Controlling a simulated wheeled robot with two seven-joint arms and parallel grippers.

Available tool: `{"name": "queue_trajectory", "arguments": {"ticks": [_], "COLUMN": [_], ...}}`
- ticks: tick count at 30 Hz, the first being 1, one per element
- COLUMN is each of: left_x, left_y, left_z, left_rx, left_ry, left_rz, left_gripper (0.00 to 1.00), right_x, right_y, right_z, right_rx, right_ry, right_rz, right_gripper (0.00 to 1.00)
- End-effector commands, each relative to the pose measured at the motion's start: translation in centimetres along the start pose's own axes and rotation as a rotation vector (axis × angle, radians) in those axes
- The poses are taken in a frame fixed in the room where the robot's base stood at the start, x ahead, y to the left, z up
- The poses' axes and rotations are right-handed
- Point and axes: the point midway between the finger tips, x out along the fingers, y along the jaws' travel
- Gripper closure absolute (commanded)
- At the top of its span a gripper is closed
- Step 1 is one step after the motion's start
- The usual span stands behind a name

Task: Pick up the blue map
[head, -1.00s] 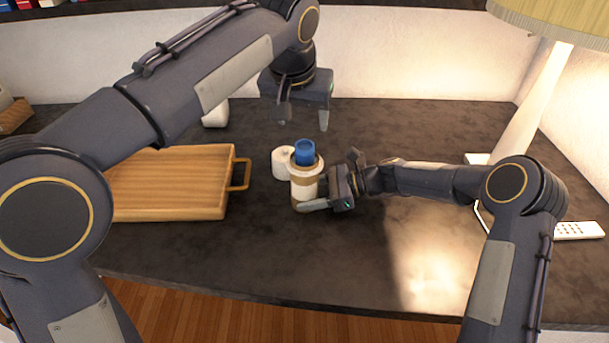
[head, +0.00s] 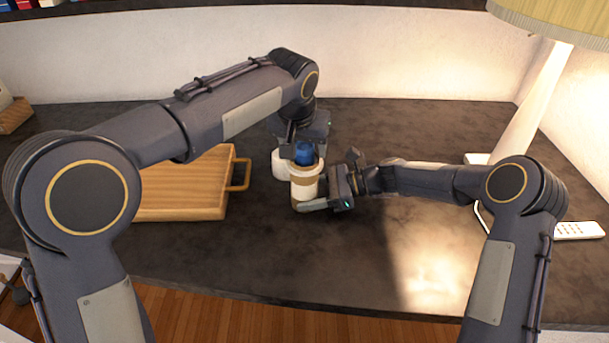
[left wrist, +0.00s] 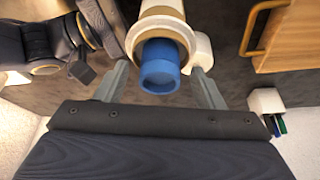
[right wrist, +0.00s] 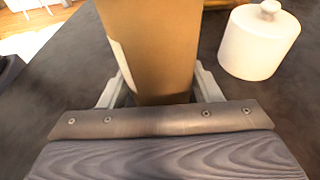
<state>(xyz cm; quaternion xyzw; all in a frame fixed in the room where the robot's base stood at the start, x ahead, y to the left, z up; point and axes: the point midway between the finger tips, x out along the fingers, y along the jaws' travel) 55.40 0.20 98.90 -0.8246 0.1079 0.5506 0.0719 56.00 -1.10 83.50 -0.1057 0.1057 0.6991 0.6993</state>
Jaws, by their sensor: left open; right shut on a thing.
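The blue map (head: 304,152) is rolled up and stands out of the top of an upright brown and white tube (head: 304,190). My left gripper (head: 305,150) is open above the tube. In the left wrist view its fingers stand on either side of the blue map (left wrist: 160,68), with gaps visible. My right gripper (head: 328,184) is shut on the tube from the right. In the right wrist view its fingers flank the brown tube wall (right wrist: 150,50). The map's lower part is hidden inside the tube.
A white lidded jar (right wrist: 258,42) stands close beside the tube. A wooden tray (head: 185,190) with a handle lies to the left. The front middle of the dark desk (head: 300,260) is clear.

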Motion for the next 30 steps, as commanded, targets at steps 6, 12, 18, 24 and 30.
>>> {"name": "queue_trajectory", "arguments": {"ticks": [6,12,18,24,30], "left_x": [0.0,-0.1,-0.1,-0.5,-3.4], "left_y": [0.0,0.0,0.0,0.0,0.1], "left_z": [0.0,0.0,0.0,-0.2,-1.5], "left_rx": [0.000,0.000,0.000,0.000,-0.001], "left_ry": [0.000,0.000,0.000,0.001,0.006], "left_rz": [0.000,0.000,0.000,0.000,0.003], "left_gripper": [0.59,0.85,0.97,0.97,0.97], "right_x": [0.0,0.0,0.0,0.0,0.0], "right_y": [0.0,0.0,0.0,0.0,0.0], "right_z": [0.0,0.0,0.0,0.0,0.0], "right_rx": [0.000,0.000,0.000,0.000,0.000], "right_ry": [0.000,0.000,0.000,0.000,0.000], "right_rz": [0.000,0.000,0.000,0.000,0.000], "right_gripper": [0.55,0.55,0.55,0.55,0.55]}}
